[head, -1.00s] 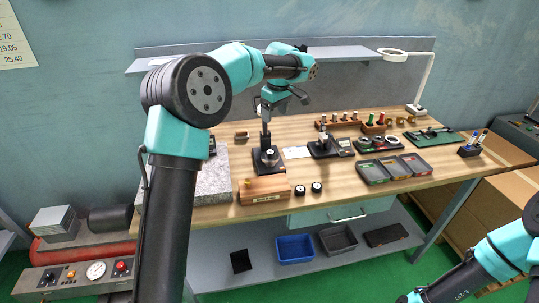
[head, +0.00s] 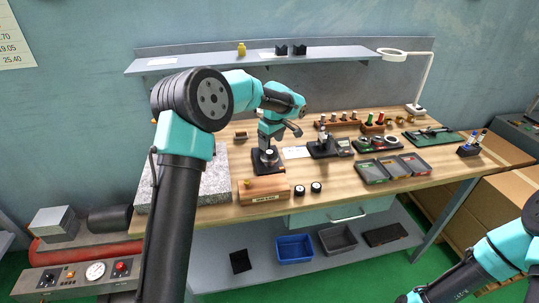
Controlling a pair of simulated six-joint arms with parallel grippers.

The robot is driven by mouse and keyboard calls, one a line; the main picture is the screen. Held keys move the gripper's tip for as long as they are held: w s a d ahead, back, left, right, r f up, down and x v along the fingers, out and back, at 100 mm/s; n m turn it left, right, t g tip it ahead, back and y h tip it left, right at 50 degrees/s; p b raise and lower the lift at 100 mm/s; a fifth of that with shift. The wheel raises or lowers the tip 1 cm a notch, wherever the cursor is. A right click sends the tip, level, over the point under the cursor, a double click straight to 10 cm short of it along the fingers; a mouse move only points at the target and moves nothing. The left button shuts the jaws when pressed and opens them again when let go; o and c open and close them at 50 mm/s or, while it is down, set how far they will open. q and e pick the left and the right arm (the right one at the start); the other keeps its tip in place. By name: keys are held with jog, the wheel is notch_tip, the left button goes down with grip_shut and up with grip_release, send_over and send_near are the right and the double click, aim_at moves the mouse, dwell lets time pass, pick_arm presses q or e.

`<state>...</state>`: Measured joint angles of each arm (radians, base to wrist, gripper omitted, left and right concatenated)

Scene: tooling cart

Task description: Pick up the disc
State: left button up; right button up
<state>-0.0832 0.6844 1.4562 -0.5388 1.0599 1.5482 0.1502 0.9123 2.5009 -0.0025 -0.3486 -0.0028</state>
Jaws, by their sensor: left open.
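A small grey round piece that looks like the disc (head: 270,154) sits on the base of a black stand (head: 267,166), at the left-middle of the wooden bench. My left gripper (head: 281,136) is open, pointing down just above and in front of the stand's upper part, and looks empty. The hand hides most of the stand's post. Whether the fingers touch anything is too small to tell. My right arm shows at the lower right, but its gripper is out of view.
A second black stand (head: 323,146) is close on the right. A granite plate (head: 215,182) is left. Parts trays (head: 393,168) and a ring lamp (head: 392,52) are right.

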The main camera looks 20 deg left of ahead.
aim_at(269, 152)
pick_arm(q)
jog(key=shift+w+a+f, duration=0.1)
jog(key=shift+a+f, duration=0.05)
jog(key=shift+f, duration=1.15)
jog(key=shift+w+a+f, duration=0.1)
jog(key=shift+a+f, duration=0.05)
jog(key=shift+f, duration=1.1)
jog(key=shift+c, duration=0.3)
jog(key=c, duration=1.1)
jog(key=shift+r, duration=0.15)
jog(key=shift+r, duration=1.45)
jog(key=shift+s+r, duration=0.15)
jog(key=shift+r, duration=0.1)
jog(key=s+d, duration=0.2)
jog(key=s, duration=0.2)
jog(key=s+d+r, duration=0.1)
jog(key=s+d, duration=0.1)
jog(key=s, duration=0.3)
jog(key=s+d, duration=0.2)
jog(key=s, duration=0.3)
jog(key=shift+s+d+r, duration=0.2)
jog(key=shift+s, duration=0.05)
